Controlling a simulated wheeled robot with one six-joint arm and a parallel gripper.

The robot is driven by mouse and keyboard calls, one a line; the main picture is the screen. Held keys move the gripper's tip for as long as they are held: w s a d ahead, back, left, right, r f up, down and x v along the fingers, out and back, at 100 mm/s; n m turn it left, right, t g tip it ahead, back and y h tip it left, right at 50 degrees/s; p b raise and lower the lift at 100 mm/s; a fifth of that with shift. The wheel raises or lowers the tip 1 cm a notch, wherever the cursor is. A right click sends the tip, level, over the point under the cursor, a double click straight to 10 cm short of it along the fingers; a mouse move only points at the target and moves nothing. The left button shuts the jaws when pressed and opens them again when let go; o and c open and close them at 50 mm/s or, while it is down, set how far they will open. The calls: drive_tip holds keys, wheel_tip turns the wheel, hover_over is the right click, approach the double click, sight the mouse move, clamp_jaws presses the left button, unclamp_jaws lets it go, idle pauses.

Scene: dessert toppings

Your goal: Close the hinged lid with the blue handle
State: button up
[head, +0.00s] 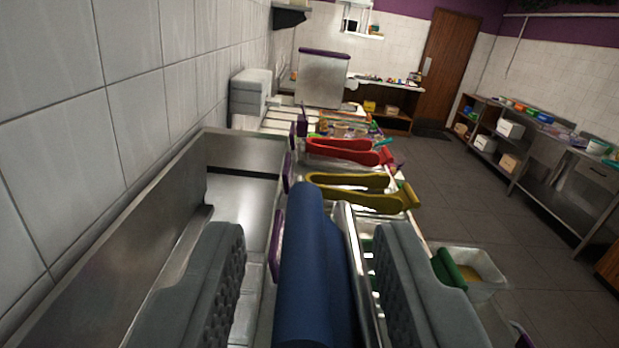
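A large blue piece (302,262) with rounded, elongated parts fills the near middle of the head view. It could be the lid's blue handle, but its lower end is cut off by the frame. A shiny metal strip (350,250) runs close along its right side; I cannot tell whether it belongs to the lid. My gripper (312,245) has its two grey ridged fingers wide apart, one left and one right of the blue piece. A gap shows on the left, and no grip is visible. The lid's hinge and angle cannot be made out.
A metal panel with a purple top edge (323,78) stands upright further back. A tiled wall (120,90) is close at left. Open floor (470,205) lies right, before a steel bench (570,180).

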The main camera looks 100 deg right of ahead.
drive_tip(key=shift+d, duration=0.8)
clamp_jaws()
